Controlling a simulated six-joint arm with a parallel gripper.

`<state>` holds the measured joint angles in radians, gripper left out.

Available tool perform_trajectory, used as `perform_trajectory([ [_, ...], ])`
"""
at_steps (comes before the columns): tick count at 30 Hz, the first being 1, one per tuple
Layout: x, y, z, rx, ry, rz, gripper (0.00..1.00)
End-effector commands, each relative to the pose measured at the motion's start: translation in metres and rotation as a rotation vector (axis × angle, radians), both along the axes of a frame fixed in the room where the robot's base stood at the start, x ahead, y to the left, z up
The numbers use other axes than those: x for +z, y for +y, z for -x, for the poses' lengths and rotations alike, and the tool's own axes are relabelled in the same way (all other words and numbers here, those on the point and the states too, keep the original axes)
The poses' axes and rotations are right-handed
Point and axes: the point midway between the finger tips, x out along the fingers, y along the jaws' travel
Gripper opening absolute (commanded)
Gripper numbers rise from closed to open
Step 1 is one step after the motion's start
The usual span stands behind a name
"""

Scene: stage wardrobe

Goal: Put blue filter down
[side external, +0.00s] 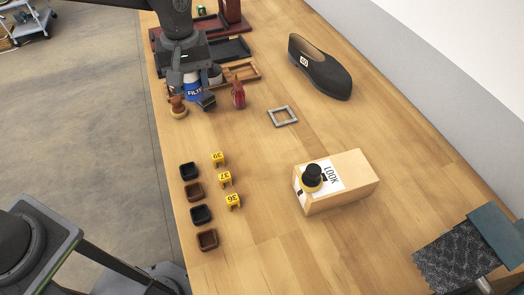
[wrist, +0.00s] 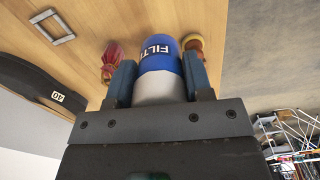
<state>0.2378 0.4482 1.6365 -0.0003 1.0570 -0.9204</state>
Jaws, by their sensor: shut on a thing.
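The blue filter (side external: 192,91) is a blue and white cylinder with FILTER lettering in white. It is between the fingers of my gripper (side external: 192,101), which is shut on it near the table's left edge. The wrist view shows the blue filter (wrist: 160,55) gripped between the two fingers of my gripper (wrist: 162,80). Its far end faces the wooden table (side external: 265,200). I cannot tell whether it touches the table or hangs just above it.
Close by are a brown round-topped item (side external: 177,106) and a red item (side external: 238,95). Trays (side external: 240,71) lie behind. A grey frame (side external: 282,116), black shoe (side external: 320,68), box (side external: 345,181), yellow number markers (side external: 224,179) and small dark dishes (side external: 195,192) are farther off. The table's middle has free room.

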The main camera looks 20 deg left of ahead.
Motion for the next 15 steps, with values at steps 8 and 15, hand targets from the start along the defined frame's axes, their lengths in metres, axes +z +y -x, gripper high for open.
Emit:
perform_trajectory([
  [8,-0.002,-0.055,-0.004,-0.351,0.0,0.0,0.22],
  [15,-0.026,-0.097,0.001,-0.378,0.002,-0.001,0.22],
])
